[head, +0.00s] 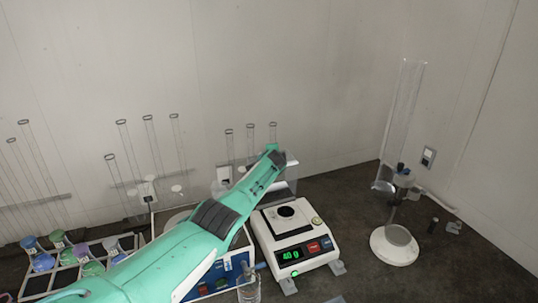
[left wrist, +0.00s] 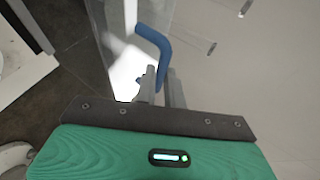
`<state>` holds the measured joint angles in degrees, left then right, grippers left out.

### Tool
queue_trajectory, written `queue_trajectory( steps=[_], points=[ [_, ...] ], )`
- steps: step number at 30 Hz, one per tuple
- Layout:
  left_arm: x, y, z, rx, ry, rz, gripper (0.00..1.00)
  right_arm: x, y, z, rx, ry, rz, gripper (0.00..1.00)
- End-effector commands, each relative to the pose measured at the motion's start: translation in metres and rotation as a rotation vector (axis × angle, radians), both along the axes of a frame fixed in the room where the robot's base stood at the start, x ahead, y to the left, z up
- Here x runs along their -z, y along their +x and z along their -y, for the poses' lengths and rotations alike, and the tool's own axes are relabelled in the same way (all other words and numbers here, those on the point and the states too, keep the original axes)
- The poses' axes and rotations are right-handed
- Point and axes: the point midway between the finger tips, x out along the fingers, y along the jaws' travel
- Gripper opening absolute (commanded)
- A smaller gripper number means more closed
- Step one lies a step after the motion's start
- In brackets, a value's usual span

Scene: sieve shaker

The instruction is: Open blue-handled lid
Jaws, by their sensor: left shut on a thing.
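In the left wrist view, the bent blue handle (left wrist: 153,42) sits on a clear lid panel (left wrist: 118,25). My left gripper (left wrist: 158,82) is shut on the lower part of the blue handle. In the head view, my left gripper (head: 284,158) is at the end of the teal arm, above and behind the white scale. The handle is hidden there by my arm. A clear panel, likely part of the lid, shows faintly beside the gripper (head: 286,184). My right gripper is in neither view.
A white scale (head: 294,238) with a green display stands right of my forearm. A blue-fronted device (head: 218,279) is partly hidden under it. A clear cylinder stand (head: 397,243) is at right. Tall clear tubes line the wall.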

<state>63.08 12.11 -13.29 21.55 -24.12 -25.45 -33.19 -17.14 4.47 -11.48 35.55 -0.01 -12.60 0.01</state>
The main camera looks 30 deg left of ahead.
Motion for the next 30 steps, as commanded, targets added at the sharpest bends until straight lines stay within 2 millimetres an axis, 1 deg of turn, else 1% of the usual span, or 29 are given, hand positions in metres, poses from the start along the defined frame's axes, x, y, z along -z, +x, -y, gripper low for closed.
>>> queue_trajectory(
  steps=[1, 9, 20, 21, 23, 24, 30],
  points=[
    [-0.0117, 0.0041, 0.0028, 0.003, -0.003, 0.009, 0.00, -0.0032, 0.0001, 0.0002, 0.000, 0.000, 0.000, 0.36],
    [-0.0105, 0.0058, 0.0070, 0.003, -0.016, -0.001, 0.00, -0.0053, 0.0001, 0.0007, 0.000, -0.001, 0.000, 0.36],
    [-0.0114, 0.0062, 0.0073, 0.003, -0.017, 0.001, 0.00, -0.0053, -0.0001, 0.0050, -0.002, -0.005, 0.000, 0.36],
    [-0.0114, 0.0062, 0.0073, 0.003, -0.017, 0.001, 0.18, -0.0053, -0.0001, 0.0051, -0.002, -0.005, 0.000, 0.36],
    [-0.0109, 0.0061, 0.0074, 0.002, -0.017, 0.000, 0.30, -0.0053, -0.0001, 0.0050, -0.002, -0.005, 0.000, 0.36],
    [-0.0102, 0.0059, 0.0074, 0.003, -0.018, -0.001, 0.32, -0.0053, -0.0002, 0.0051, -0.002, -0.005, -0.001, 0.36],
    [-0.0057, 0.0044, 0.0072, 0.002, -0.017, -0.007, 0.32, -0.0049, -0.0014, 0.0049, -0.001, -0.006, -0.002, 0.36]
  ],
)
